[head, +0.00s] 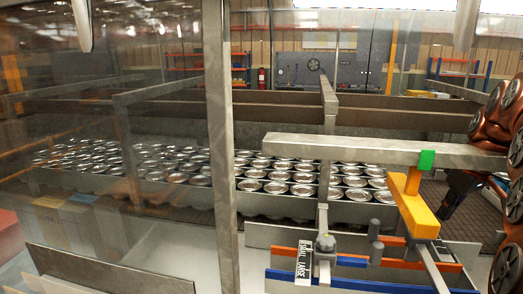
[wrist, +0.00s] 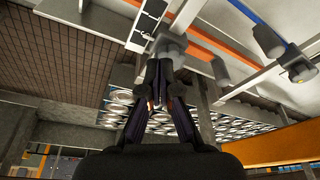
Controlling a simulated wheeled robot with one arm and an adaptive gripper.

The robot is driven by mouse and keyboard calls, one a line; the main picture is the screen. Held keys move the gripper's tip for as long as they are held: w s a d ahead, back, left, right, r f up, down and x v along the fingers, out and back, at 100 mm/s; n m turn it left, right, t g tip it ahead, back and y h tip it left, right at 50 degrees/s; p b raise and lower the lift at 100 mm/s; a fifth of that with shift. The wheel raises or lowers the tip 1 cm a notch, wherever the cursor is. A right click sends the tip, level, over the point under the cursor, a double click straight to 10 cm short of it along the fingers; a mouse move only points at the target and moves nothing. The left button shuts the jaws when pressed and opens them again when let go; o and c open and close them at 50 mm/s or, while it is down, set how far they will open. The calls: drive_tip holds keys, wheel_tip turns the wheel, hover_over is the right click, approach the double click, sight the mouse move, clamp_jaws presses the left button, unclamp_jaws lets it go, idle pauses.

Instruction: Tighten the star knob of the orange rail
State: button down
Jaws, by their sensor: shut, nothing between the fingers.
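The orange rail (head: 392,240) lies behind the blue rail (head: 345,262) in the head view. It also crosses the top of the wrist view (wrist: 207,40). A grey knob (head: 325,243) on a bracket stands beside the black-and-white SMALL/LARGE plate (head: 303,262). In the wrist view a grey knob (wrist: 170,46) shows just beyond my fingertips, partly hidden by them. I cannot tell whether they touch it, nor make out its star shape. My gripper (wrist: 158,72) is shut and empty.
A galvanised beam (head: 350,151) and an upright post (head: 219,150) stand in front of rows of cans (head: 285,175). A yellow block (head: 413,207) hangs at the right. Grey cylinders (head: 376,252) stand near the rails.

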drive_tip(key=shift+s+b+x, duration=0.25)
drive_tip(key=shift+b+x, duration=0.3)
drive_tip(key=shift+x, duration=0.55)
drive_tip(key=shift+s+b+x, duration=0.25)
drive_tip(key=shift+b+x, duration=0.3)
drive_tip(key=shift+x, duration=0.55)
drive_tip(key=shift+w+f+b, duration=0.1)
drive_tip(key=shift+w+b, duration=0.05)
drive_tip(key=shift+b, duration=0.15)
drive_tip(key=shift+s+a+b, duration=0.3)
drive_tip(key=shift+a+b, duration=0.6)
drive_tip(key=shift+b, duration=0.3)
drive_tip(key=shift+s, duration=0.35)
drive_tip(key=shift+d, duration=0.1)
drive_tip(key=w+p+v, duration=0.1)
drive_tip(key=p+v, duration=0.1)
drive_tip(key=v, duration=0.4)
drive_tip(key=shift+a, duration=0.2)
drive_tip(key=shift+w, duration=0.1)
